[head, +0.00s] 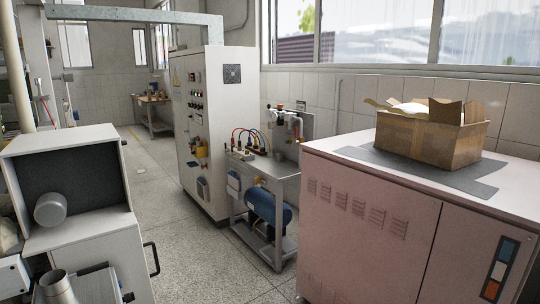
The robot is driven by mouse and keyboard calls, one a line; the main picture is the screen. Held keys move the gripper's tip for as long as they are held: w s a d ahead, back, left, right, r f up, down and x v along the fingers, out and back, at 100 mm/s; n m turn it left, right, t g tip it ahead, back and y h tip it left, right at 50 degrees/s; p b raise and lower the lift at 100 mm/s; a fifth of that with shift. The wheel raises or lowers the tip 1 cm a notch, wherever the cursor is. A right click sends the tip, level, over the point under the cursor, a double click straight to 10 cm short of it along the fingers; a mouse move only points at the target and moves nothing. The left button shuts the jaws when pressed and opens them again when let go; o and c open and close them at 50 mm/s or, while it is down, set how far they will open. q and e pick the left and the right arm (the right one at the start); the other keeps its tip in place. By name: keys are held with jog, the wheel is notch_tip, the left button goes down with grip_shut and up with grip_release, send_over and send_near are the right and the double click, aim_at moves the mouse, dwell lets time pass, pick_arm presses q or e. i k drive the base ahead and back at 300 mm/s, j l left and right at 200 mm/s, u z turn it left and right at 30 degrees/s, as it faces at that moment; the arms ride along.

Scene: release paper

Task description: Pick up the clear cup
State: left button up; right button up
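I cannot make out a clear cup anywhere in the head view. An open cardboard box (432,137) with raised flaps stands on a dark grey mat (468,184) on top of the pale pink cabinet (372,219) at the right. Something pale sticks up inside the box, but its walls hide most of the contents. Neither of my grippers is in view.
A tall white control cabinet (205,135) stands mid-room, beside a metal stand with a blue tank (268,214). A white open-fronted machine (98,178) fills the lower left. Speckled floor (185,258) is free between the machine and the stand. Windows line the back wall.

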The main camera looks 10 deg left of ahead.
aim_at(270, 151)
jog(key=i+l, duration=0.15)
jog(key=i, duration=0.3)
jog(key=i+l, duration=0.2)
jog(key=i, duration=0.2)
jog(key=i+l, duration=0.15)
jog(key=i, duration=0.3)
jog(key=i+u, duration=0.5)
jog(key=i+l+u, duration=0.1)
jog(key=i+u, duration=0.4)
jog(key=i+j, duration=0.1)
jog(key=i, duration=0.4)
jog(key=i+j, duration=0.15)
jog(key=i, duration=0.35)
